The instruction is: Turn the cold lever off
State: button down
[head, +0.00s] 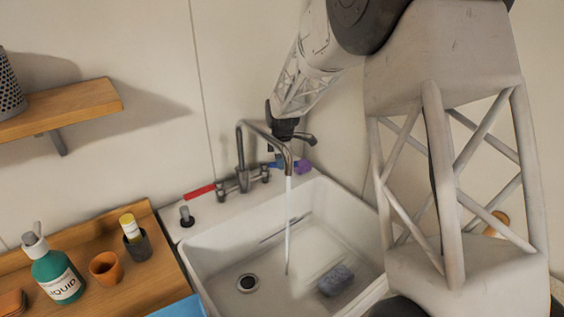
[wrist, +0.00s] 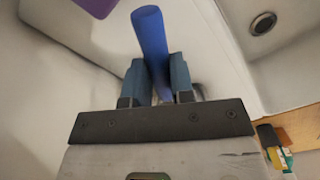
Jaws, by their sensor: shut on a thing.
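The blue cold lever (wrist: 150,32) sits between the two fingers of my gripper (wrist: 157,82) in the wrist view, its end sticking out past the fingertips. My gripper is shut on it. In the head view the gripper is at the right of the tap, largely hidden by the tap spout (head: 262,128) and my wrist. A little blue of the lever (head: 271,164) shows there. The red lever (head: 199,190) points left from the tap. A stream of water (head: 288,225) runs from the spout into the white sink (head: 215,255).
A purple object (head: 304,166) is at the sink's back right, close to the gripper; it also shows in the wrist view (wrist: 92,5). A grey-blue sponge (head: 336,280) lies in the sink. A wooden counter at left holds a green bottle (head: 57,275), an orange cup (head: 104,267) and a dark cup (head: 137,246).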

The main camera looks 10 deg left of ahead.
jog(key=shift+w, duration=0.1)
jog(key=shift+w+a+n, duration=0.15)
jog(key=shift+w+n, duration=0.2)
jog(key=shift+n, duration=0.4)
jog(key=shift+w+a+n, duration=0.1)
jog(key=shift+w+n, duration=0.2)
jog(key=shift+n, duration=0.45)
jog(key=shift+w+a+n, duration=0.3)
jog(key=shift+w+n, duration=0.05)
jog(key=shift+n, duration=0.5)
jog(key=shift+w+a+n, duration=0.25)
jog(key=shift+w+n, duration=0.1)
jog(key=shift+n, duration=0.5)
jog(key=c, duration=1)
grip_release()
jog(key=shift+r, duration=0.1)
notch_tip(320, 180, up, 8)
jog(key=shift+f, duration=0.15)
